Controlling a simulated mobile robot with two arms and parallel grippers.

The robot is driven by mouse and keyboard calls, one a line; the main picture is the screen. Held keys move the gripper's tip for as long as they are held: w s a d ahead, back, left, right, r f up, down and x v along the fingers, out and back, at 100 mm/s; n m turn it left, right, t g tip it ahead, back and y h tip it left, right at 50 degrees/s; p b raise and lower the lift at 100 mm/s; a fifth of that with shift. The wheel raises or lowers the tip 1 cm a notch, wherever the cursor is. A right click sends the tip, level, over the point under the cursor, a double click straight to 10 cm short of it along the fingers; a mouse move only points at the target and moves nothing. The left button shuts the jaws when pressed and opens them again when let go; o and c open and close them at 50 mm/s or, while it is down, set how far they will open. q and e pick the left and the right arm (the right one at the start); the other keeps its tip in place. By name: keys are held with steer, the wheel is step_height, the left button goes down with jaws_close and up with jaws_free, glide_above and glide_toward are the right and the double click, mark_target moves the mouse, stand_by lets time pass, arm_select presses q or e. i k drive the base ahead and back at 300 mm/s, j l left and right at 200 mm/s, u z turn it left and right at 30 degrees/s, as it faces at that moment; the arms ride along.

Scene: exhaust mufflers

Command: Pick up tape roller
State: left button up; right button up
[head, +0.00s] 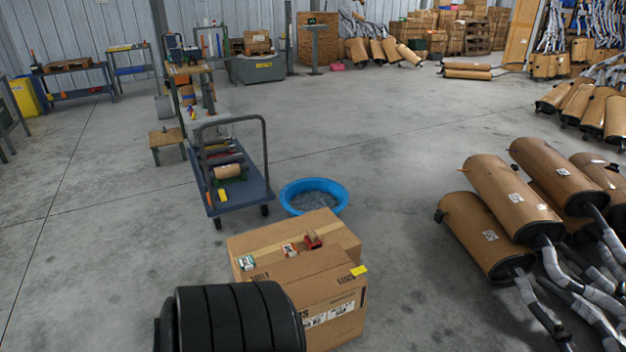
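A small red object (312,240), which looks like the tape roller, sits on top of a cardboard box (335,318) in front of me. A red and white item (289,250) lies just left of it, and a green and white item (247,263) lies further left on the box top. They are too small to make out in detail. Neither of my grippers is in view.
A black ribbed round object (230,318) covers the box's near left side. A blue basin (314,196) and a blue cart (238,192) stand beyond the box. Wrapped mufflers (510,195) lie at right.

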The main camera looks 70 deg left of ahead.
mark_target(311, 240)
steer(key=k+j, duration=0.1)
steer(key=j, duration=0.3)
steer(key=j+z, duration=0.1)
steer(key=j, duration=0.3)
steer(key=k+j, duration=0.15)
steer(key=j, duration=0.25)
steer(key=k+j+z, duration=0.1)
steer(key=j, duration=0.3)
steer(key=k+j, duration=0.1)
steer(key=j, duration=0.3)
steer(key=k+j+z, duration=0.1)
steer(key=j, duration=0.3)
steer(key=k+j, duration=0.15)
steer(key=j, duration=0.2)
steer(key=k+j, duration=0.1)
steer(key=j, duration=0.3)
steer(key=k+j, duration=0.1)
steer(key=j, duration=0.25)
steer(key=k+j, duration=0.15)
steer(key=j, duration=0.25)
steer(key=k+j, duration=0.1)
steer(key=j, duration=0.3)
steer(key=k+j, duration=0.1)
steer(key=j, duration=0.3)
steer(key=k+j, duration=0.1)
steer(key=j, duration=0.25)
